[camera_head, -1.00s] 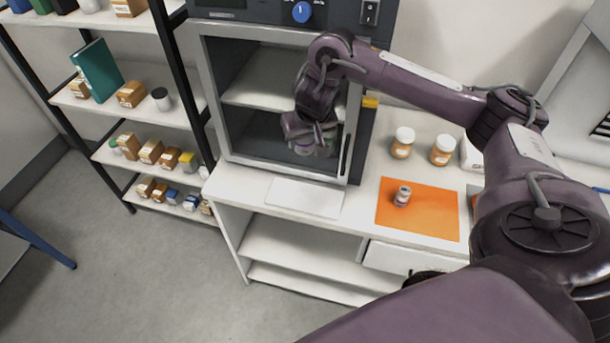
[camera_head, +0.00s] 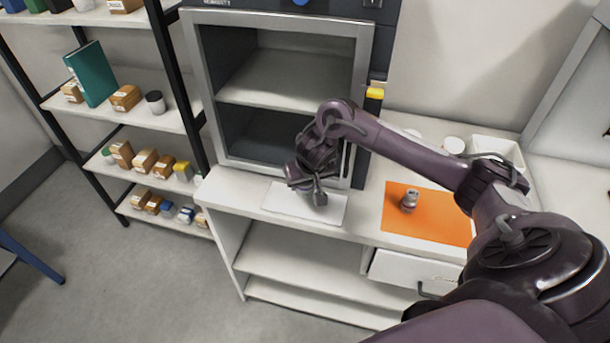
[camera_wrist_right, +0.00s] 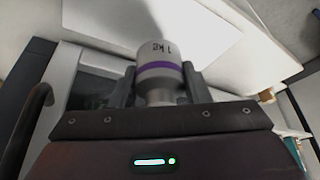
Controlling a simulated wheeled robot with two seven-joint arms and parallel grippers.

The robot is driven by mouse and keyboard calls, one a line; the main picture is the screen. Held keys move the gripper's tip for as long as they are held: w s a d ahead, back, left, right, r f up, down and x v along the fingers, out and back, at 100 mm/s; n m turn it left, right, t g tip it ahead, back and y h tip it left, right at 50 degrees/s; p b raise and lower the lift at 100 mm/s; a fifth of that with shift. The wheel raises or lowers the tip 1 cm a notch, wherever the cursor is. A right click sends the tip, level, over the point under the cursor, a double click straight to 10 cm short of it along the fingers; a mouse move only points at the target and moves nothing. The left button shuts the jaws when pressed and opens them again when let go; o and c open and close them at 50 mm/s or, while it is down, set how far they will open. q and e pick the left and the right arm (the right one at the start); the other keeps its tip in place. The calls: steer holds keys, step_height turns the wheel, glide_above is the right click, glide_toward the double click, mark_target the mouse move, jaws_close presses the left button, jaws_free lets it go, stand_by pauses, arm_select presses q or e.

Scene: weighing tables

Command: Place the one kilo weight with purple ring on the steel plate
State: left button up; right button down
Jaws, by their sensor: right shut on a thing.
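The one kilo weight (camera_wrist_right: 160,66) is a pale metal cylinder with a purple ring and a "1 KG" mark, seen in the right wrist view. My right gripper (camera_head: 318,196) is shut on it, with a finger on each side. In the head view the gripper is low over a pale rectangular plate (camera_head: 284,203), which I take as the steel plate, in front of the cabinet. The weight is hard to make out there, and I cannot tell whether it touches the plate. My left gripper is not in view.
An orange mat (camera_head: 445,222) with a small metal weight (camera_head: 409,201) on it lies to the right. The open grey cabinet (camera_head: 278,120) stands just behind the plate. Jars and a white bin (camera_head: 497,149) are at the back right. A shelf rack (camera_head: 140,113) stands at the left.

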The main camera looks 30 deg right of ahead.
mark_target(305, 192)
steer(key=shift+w+f, duration=0.1)
steer(key=shift+f, duration=1.85)
steer(key=shift+f, duration=0.1)
steer(key=c, duration=0.8)
jaws_free()
steer(key=shift+f, duration=0.1)
